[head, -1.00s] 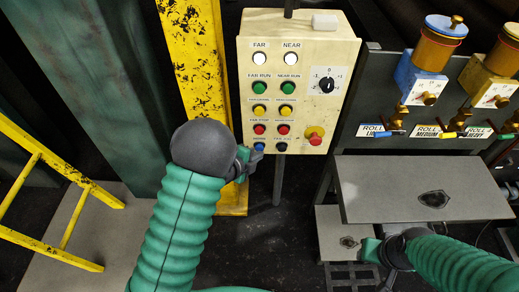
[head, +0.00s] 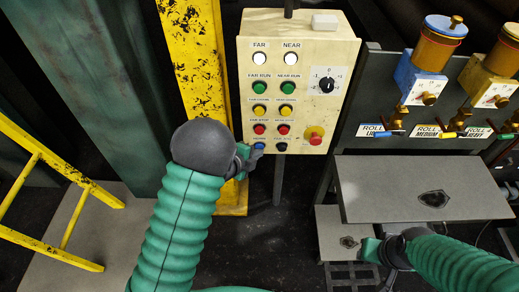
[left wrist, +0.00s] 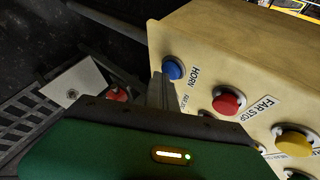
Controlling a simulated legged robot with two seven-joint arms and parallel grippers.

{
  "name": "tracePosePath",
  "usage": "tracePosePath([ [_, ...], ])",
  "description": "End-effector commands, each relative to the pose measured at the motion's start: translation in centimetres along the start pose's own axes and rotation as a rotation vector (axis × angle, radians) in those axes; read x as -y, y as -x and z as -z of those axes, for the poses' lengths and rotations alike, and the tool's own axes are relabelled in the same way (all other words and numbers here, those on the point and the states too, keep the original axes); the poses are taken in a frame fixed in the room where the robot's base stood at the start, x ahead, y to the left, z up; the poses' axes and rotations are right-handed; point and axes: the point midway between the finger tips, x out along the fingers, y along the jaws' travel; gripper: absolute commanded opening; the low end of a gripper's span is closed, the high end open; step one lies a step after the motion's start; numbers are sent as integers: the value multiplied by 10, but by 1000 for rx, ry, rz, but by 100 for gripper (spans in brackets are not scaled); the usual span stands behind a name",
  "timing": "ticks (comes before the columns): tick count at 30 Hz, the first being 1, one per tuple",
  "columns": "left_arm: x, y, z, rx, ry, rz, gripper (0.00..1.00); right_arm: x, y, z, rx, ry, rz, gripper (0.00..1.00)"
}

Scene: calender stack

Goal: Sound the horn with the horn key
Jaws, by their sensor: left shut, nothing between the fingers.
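The horn key is the blue button (head: 259,146) at the lower left of the cream control box (head: 317,60). In the left wrist view the same blue button (left wrist: 173,68) sits beside the printed word HORN. My left gripper (head: 250,158) is shut and empty, just left of and below the button in the head view. In the left wrist view its fingers (left wrist: 160,91) point up just below the button. I cannot tell whether the fingertips touch it. My right gripper is low at the right, mostly hidden behind its wrist, and its jaws cannot be made out.
Red (head: 259,129), yellow and green buttons sit close above the horn key. A black button (head: 281,147) is to its right, and a red emergency knob (head: 314,135) further right. A yellow post (head: 195,60) stands left of the box. A grey plate (head: 380,185) lies at the right.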

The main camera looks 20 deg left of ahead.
Motion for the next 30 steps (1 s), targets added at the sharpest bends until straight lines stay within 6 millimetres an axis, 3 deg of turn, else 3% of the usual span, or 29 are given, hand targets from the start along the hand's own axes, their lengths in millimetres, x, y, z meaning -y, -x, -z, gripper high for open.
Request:
tracePosePath([
  [30,-10,14,10,0,0,0,0,0,-2,0,0,0,0,36],
])
